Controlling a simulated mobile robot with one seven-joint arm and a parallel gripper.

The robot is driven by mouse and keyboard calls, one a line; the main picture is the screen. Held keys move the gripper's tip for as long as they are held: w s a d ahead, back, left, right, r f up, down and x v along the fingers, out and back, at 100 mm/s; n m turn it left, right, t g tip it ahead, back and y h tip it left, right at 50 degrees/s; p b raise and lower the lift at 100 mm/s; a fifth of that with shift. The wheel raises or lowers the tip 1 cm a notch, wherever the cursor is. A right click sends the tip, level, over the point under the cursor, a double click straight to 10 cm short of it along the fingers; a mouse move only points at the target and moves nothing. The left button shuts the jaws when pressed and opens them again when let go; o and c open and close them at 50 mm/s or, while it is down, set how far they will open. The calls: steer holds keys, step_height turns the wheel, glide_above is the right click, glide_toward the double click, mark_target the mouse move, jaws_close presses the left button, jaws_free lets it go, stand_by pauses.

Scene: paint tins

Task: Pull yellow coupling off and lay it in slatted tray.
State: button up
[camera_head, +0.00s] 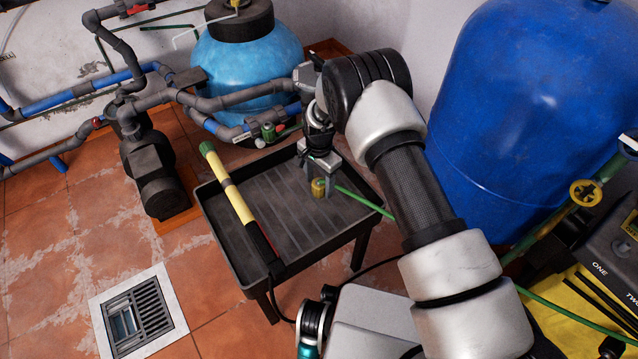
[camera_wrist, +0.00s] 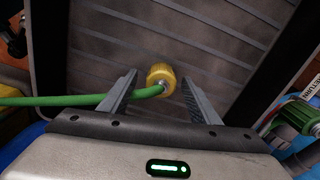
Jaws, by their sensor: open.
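The yellow coupling (camera_head: 319,188) is a small ribbed cap on the end of a green hose (camera_head: 360,199). It is over the right part of the dark slatted tray (camera_head: 285,205) and looks to rest on its slats. My gripper (camera_head: 321,184) points down at it, with one finger on either side. In the wrist view the coupling (camera_wrist: 160,77) is between the open fingertips, with a gap on both sides. The hose (camera_wrist: 40,101) runs left from it and passes behind the left finger. The slats (camera_wrist: 90,50) show behind the coupling.
A yellow and black wand (camera_head: 236,202) with a green end lies along the tray's left side. A green fitting (camera_head: 268,131) on pipework is behind the tray; a green fitting also shows at right in the wrist view (camera_wrist: 302,116). A blue tank (camera_head: 530,110) stands right. The tray's middle is clear.

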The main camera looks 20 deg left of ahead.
step_height(320, 180, up, 16)
steer(key=p, duration=0.3)
steer(key=s+d+r+n+t, duration=0.1)
steer(key=d+r, duration=0.5)
steer(key=r, duration=0.3)
steer(key=s+d+r+n+t+y, duration=0.1)
steer(key=s+d+r, duration=0.1)
steer(key=d+r, duration=0.5)
steer(key=s+d+r, duration=0.1)
steer(key=d+r, duration=0.3)
steer(key=r, duration=0.7)
steer(key=s+d+r+n+t+h, duration=0.15)
steer(key=s+d+r, duration=0.25)
steer(key=s+d, duration=0.45)
steer(key=s+d+r+n+t+y, duration=0.15)
steer(key=s+d+r, duration=0.35)
steer(key=s, duration=0.7)
step_height(320, 180, up, 22)
steer(key=d+h+p, duration=0.1)
steer(key=p, duration=2.3)
steer(key=shift+s+d+r+n+t, duration=0.2)
steer(key=shift+n+t, duration=0.1)
steer(key=shift+n, duration=0.1)
